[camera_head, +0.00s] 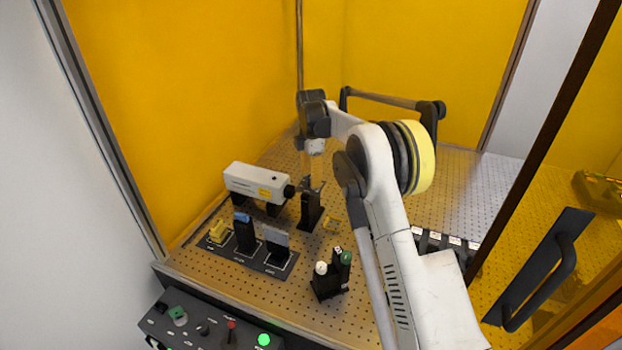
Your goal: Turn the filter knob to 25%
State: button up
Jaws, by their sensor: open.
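My gripper (313,186) points down at the top of a black post mount (311,212), just right of the white laser box (258,184). The jaws look open around or right beside the mount's top; contact cannot be told at this size. I cannot make out a filter knob or any percent marks there; the gripper may hide them. The control panel (160,334) at the front left carries a small dark knob (202,328), a green knob (178,316), a red-tipped lever (231,327) and a lit green button (264,340). Their labels are unreadable.
A black rack (262,267) holds yellow, blue and grey pieces left of the arm. White- and green-capped items stand in a black holder (326,288). Yellow panels enclose the perforated table (200,284). A dark door handle (540,270) is at right.

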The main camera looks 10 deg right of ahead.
jog(key=shift+f, duration=0.1)
grip_shut()
